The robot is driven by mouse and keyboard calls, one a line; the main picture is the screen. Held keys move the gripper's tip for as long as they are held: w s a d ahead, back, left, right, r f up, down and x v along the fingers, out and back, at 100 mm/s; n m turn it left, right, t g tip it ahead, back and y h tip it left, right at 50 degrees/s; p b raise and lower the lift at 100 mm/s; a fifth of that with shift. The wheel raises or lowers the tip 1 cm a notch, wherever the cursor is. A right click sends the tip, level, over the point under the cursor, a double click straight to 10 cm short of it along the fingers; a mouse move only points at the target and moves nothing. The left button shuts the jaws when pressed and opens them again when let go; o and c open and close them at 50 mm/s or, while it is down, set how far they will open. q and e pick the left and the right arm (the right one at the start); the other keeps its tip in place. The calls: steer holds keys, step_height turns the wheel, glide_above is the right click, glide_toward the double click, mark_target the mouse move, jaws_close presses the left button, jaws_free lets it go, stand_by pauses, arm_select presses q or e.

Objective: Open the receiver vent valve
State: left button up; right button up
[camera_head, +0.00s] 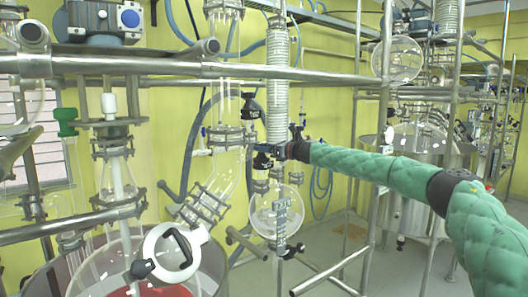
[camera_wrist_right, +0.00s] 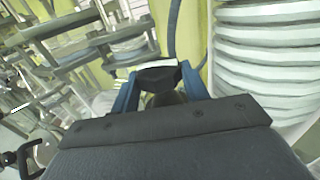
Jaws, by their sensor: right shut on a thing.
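My right arm reaches in from the right, and my right gripper (camera_head: 266,154) is at the glass column above the round glass receiver flask (camera_head: 275,212). In the right wrist view its blue fingers are on both sides of a small black handle with a pale top (camera_wrist_right: 158,74), and the gripper is shut on it. I take this handle to be the receiver vent valve. The valve's body and stem are mostly hidden by my gripper, so I cannot tell how far it is turned. My left gripper is not in view.
A white ribbed condenser (camera_head: 277,85) rises beside the gripper and also fills the right of the wrist view (camera_wrist_right: 265,60). A metal rail (camera_head: 250,70) crosses above. Angled glass tubing (camera_head: 205,200) and a glass reactor (camera_head: 110,270) stand left. Open floor lies at right.

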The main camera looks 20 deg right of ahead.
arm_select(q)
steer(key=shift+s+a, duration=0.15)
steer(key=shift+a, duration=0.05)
arm_select(e)
steer(key=shift+d+r, duration=0.15)
steer(key=o, duration=1)
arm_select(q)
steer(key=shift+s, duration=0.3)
arm_select(e)
steer(key=shift+s, duration=0.1)
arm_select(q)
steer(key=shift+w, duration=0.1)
